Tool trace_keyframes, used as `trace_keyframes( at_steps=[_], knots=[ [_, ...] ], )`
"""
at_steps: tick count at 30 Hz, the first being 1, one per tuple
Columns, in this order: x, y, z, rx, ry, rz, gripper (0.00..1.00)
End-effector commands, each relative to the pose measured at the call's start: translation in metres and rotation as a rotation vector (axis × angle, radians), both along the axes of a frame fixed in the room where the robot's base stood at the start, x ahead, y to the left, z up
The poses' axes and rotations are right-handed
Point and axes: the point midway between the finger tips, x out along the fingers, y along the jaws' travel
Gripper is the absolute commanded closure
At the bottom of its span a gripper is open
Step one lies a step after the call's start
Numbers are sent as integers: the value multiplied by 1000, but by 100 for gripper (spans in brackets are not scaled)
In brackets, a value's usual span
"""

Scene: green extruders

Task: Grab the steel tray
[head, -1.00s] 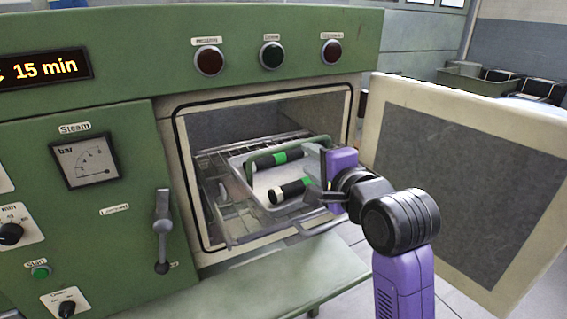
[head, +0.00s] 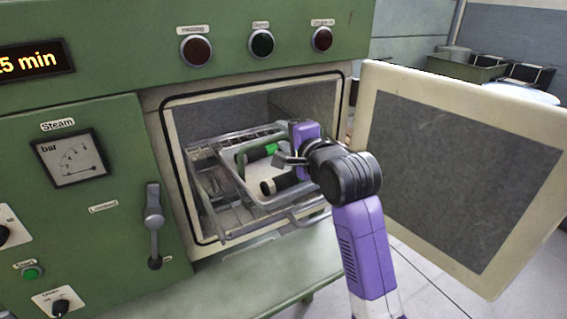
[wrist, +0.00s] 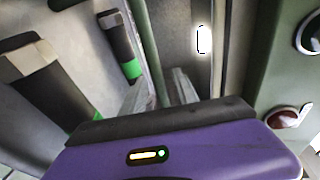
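The steel tray (head: 256,193) sits on the wire rack inside the open chamber of the green machine. It carries dark cylinders with green bands (head: 280,186), and a green handle (head: 241,166) arches over it. My gripper (head: 284,158) is inside the chamber, above the tray's right part. In the wrist view, its two grey fingers (wrist: 158,92) are apart, with the green handle bar (wrist: 148,50) running between them. I cannot tell whether either finger touches the bar. The cylinders (wrist: 120,45) also show left of the handle there. My gripper and arm hide the tray's right side.
The chamber frame (head: 180,170) surrounds the tray closely. The open door (head: 465,170) stands to the right of my arm. A green ledge (head: 250,275) lies below the opening. A lever (head: 153,220) sticks out left of the opening.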

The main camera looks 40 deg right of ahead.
Motion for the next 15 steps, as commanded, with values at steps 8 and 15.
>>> trace_keyframes(
  at_steps=[8,15],
  knots=[
    [0,0,0,0,0,0,97],
    [-1,0,0,0,1,0,100]
  ],
)
